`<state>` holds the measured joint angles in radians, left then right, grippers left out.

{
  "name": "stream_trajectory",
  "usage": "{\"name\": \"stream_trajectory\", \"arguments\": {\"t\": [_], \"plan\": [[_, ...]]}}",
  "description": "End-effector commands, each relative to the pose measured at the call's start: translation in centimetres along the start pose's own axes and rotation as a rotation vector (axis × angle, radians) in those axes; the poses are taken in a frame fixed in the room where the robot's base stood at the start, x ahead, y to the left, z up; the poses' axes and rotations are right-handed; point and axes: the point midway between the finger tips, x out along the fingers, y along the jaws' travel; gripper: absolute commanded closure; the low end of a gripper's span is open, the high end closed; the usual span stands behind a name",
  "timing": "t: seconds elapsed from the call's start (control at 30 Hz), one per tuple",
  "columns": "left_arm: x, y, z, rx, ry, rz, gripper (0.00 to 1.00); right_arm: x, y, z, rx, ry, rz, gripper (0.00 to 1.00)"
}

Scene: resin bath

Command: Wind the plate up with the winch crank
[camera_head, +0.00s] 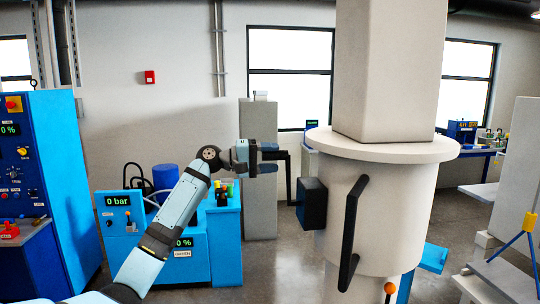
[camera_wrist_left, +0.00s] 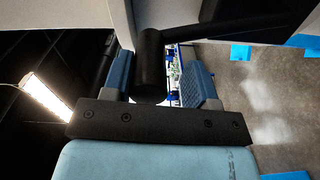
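The winch is a black box (camera_head: 313,204) on the left side of the big pale cylinder (camera_head: 395,210). Its black crank (camera_head: 289,178) rises from beside the box, with a grip pointing left at the top. My left gripper (camera_head: 267,157) is at this crank grip, one finger on either side. In the left wrist view the dark round crank grip (camera_wrist_left: 150,65) stands between the fingers of the left gripper (camera_wrist_left: 165,85). It is close to the left finger, and a gap shows before the right finger. My right gripper is out of view. I cannot make out the plate.
A black bar handle (camera_head: 351,232) and an orange-knobbed lever (camera_head: 389,288) are on the cylinder's front. A grey cabinet (camera_head: 259,130) stands behind the gripper. Blue machines (camera_head: 225,235) stand at the left. Grey floor shows between them and the cylinder.

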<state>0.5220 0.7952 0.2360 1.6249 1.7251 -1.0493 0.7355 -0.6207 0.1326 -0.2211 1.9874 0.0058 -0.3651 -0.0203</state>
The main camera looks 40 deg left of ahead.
Motion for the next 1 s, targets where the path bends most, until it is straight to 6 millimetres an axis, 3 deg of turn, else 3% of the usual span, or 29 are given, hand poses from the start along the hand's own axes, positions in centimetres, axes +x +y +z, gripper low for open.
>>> {"name": "stream_trajectory", "arguments": {"t": [0.37,0.53,1.0], "plan": [[-0.2,0.5,-0.1,0.004,0.004,0.008,0.45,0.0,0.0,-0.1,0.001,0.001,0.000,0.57],[-1.3,0.3,-0.1,0.005,0.005,0.008,0.45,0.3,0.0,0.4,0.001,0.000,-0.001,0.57],[-11.1,0.0,0.0,0.004,0.005,0.005,0.45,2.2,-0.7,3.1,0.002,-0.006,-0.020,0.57]]}}
